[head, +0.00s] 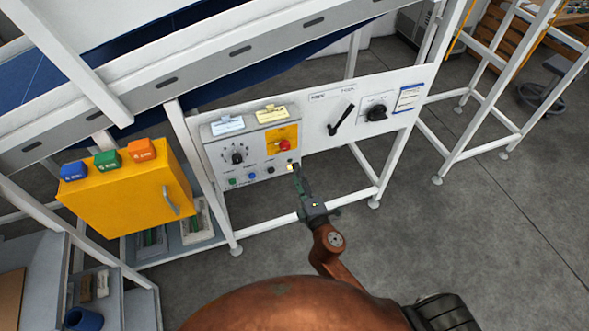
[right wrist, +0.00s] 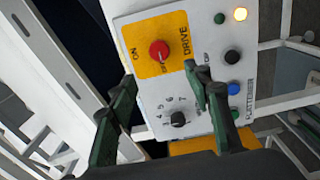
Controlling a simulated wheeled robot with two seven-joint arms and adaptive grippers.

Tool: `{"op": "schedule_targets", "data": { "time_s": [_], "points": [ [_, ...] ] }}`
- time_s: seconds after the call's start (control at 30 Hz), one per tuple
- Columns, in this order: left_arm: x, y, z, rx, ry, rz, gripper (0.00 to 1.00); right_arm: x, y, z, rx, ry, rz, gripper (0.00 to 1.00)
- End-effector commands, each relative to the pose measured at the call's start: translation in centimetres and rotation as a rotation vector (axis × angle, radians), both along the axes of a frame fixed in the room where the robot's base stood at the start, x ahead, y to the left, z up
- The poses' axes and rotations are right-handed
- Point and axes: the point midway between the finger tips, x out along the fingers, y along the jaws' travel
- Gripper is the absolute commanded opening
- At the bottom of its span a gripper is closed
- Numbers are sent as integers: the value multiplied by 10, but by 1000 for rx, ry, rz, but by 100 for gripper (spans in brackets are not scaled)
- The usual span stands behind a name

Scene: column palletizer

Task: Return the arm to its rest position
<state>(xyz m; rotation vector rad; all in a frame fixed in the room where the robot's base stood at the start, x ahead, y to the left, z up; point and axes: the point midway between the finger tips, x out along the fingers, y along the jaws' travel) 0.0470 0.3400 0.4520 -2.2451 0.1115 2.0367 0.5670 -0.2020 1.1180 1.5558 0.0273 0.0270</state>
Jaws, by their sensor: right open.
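My right gripper (head: 299,174) is in front of the lower right part of the grey control box (head: 213,153). In the right wrist view the gripper (right wrist: 160,77) has its two dark green fingers spread apart, with nothing between them. The red knob (right wrist: 159,51) on its yellow plate and a black numbered dial (right wrist: 178,119) show behind the fingers. I cannot tell whether a finger touches the panel. My brown right arm reaches up from the bottom of the head view. My left gripper is not in view.
An amber lamp (right wrist: 240,14) glows on the box. A white panel with a black lever (head: 341,119) adjoins it on the right. A yellow cabinet (head: 125,199) with coloured blocks on top stands left. White frame legs surround these. Grey floor (head: 450,240) is clear at right.

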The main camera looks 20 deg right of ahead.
Motion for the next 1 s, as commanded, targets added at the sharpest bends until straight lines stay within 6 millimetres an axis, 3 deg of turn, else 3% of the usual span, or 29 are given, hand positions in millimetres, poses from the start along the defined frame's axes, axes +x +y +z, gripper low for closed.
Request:
{"op": "schedule_targets", "data": {
  "time_s": [0.53,0.63,0.77,1.0],
  "points": [
    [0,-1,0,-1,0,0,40,-1,0,-1,0,1,0,46],
    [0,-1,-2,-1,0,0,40,0,-2,-15,11,24,-2,46],
    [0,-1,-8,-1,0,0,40,3,-11,-74,67,118,-14,46],
    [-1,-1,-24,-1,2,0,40,-15,-42,-243,255,388,-85,46]
  ]
}}
